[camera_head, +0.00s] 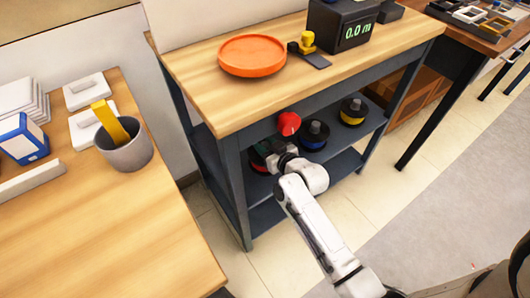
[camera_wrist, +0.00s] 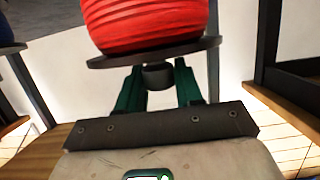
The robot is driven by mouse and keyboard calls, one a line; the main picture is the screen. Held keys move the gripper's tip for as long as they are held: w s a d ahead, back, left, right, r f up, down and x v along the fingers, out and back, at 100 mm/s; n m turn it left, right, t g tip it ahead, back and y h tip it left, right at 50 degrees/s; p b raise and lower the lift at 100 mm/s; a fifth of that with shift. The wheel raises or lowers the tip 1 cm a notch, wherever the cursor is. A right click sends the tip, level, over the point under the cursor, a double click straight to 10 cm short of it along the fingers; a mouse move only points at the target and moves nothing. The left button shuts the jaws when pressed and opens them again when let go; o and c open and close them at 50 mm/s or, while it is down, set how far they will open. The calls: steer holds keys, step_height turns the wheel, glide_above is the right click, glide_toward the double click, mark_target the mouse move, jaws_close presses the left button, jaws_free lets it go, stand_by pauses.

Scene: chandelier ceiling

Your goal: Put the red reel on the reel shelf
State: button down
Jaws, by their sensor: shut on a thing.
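The red reel (camera_wrist: 146,22) fills the top of the wrist view, with red winding and a dark flange. My gripper (camera_wrist: 160,84) is shut on the dark knob below that flange, with one green finger on each side. I cannot tell whether the reel rests on the board. A blue reel (camera_head: 314,135) and a yellow reel (camera_head: 353,112) stand on the middle board.
The wooden top (camera_head: 200,75) above the shelf carries an orange dish (camera_head: 252,55) and a display box (camera_head: 343,25). Dark posts (camera_head: 232,185) flank the opening. A red rounded part (camera_head: 288,123) shows above my wrist. A table with a grey cup (camera_head: 127,152) stands left.

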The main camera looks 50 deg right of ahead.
steer(key=shift+w+f+b, duration=0.15)
steer(key=shift+f+b, duration=0.15)
steer(key=shift+f, duration=0.55)
steer(key=shift+w+f+b, duration=0.1)
steer(key=shift+f+b, duration=0.15)
steer(key=shift+f, duration=0.55)
steer(key=shift+f, duration=0.2)
steer(key=c, duration=0.7)
jaws_free()
steer(key=shift+c, duration=0.2)
steer(key=shift+r, duration=0.25)
steer(key=s+a+r+n+g+y+p, duration=0.1)
steer(key=s+a+g, duration=0.5)
steer(key=s, duration=0.7)
steer(key=s+a+r+n+g+y+p, duration=0.1)
steer(key=s+a+g+y, duration=0.1)
steer(key=s+a+g, duration=0.5)
steer(key=s+a, duration=0.2)
steer(key=s, duration=0.4)
steer(key=shift+s+r+n+y, duration=0.15)
steer(key=shift+r+n+y, duration=0.25)
